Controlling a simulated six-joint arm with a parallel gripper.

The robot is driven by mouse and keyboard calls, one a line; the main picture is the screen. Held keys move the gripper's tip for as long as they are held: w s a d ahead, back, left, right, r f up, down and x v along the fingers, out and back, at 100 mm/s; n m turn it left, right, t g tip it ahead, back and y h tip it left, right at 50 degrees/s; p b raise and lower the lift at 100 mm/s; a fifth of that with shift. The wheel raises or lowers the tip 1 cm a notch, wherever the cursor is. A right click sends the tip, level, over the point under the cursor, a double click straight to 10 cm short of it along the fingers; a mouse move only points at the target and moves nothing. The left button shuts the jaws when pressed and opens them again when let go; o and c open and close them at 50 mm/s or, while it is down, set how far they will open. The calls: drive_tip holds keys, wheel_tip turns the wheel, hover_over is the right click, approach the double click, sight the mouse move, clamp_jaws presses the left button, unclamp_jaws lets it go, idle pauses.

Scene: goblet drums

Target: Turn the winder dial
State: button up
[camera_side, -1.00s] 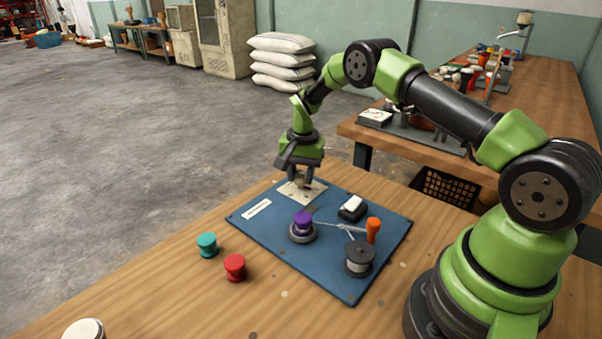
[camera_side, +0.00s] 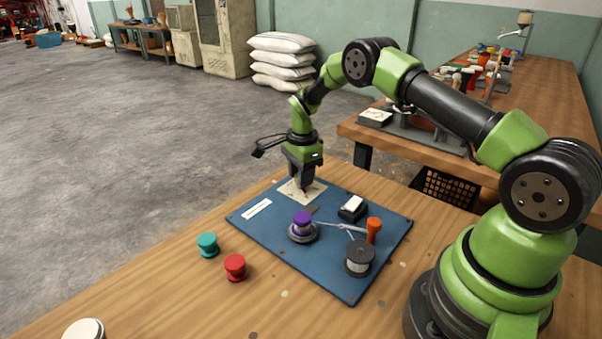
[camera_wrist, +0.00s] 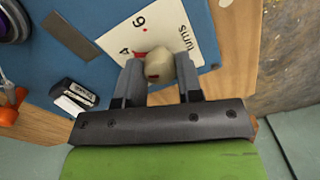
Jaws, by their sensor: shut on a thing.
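The winder dial is a cream, rounded knob (camera_wrist: 158,65) with a small red mark. It stands on a pale card (camera_wrist: 165,28) printed with red marks, numbers and the word "turns". In the side view the card (camera_side: 291,191) lies at the far corner of the blue board (camera_side: 330,272). My gripper (camera_wrist: 160,80) is shut on the knob, one finger on each side. In the side view my gripper (camera_side: 304,188) points down over the card and hides most of the knob.
A purple spool (camera_side: 302,222), a black-and-white block (camera_side: 353,206), an orange handle (camera_side: 374,230) and a dark reel (camera_side: 360,258) stand on the board. Teal (camera_side: 208,244) and red (camera_side: 235,267) spools stand on the bare wood at the left front.

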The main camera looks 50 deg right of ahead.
drive_tip(key=shift+m, duration=0.3)
drive_tip(key=o, duration=0.9)
wheel_tip(320, 180, up, 10)
drive_tip(key=shift+s, duration=0.15)
drive_tip(key=shift+a, duration=0.1)
